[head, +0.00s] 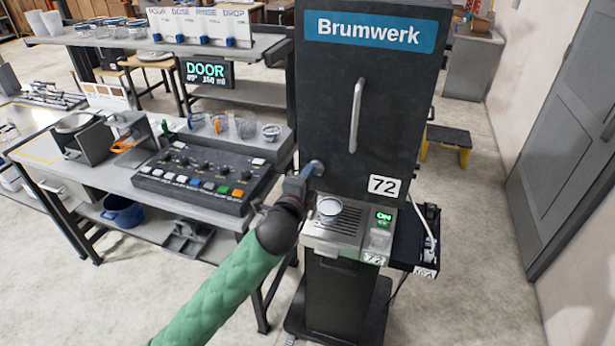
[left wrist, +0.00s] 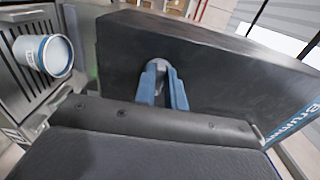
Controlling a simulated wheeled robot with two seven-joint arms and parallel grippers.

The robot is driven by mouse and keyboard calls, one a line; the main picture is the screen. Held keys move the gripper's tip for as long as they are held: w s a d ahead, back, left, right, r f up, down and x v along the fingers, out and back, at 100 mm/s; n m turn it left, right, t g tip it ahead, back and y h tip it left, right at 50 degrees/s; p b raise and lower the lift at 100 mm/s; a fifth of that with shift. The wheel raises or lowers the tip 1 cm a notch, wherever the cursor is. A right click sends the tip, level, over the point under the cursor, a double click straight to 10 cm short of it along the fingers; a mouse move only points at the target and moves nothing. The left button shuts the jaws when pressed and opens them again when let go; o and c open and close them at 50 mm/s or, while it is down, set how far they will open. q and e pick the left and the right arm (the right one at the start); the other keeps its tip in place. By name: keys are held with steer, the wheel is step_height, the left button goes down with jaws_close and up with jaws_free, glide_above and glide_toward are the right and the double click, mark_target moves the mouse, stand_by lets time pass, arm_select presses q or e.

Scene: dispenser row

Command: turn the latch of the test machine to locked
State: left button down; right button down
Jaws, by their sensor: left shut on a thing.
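The test machine (head: 365,100) is a tall black cabinet with a blue "Brumwerk" sign and a "72" label. Its grey rounded latch (head: 317,166) sticks out at the cabinet's lower left edge. My left gripper (head: 307,172) reaches it from the lower left and is shut on it. In the left wrist view, the blue fingers (left wrist: 163,88) stand on either side of the latch (left wrist: 158,64) against the black cabinet (left wrist: 215,60). The fingers hide much of the latch, so I cannot tell its setting. My right gripper is not in view.
A white cup (head: 329,210) stands on the machine's drip grille, close right of my left gripper. A lit green "ON" display (head: 384,217) is beside it. A vertical handle (head: 356,115) is on the cabinet front. A button panel (head: 205,178) lies on the bench at left.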

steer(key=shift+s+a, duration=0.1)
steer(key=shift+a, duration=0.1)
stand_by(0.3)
arm_select(q)
steer(key=c, duration=1.5)
jaws_free()
steer(key=shift+a, duration=0.1)
steer(key=shift+o, duration=0.2)
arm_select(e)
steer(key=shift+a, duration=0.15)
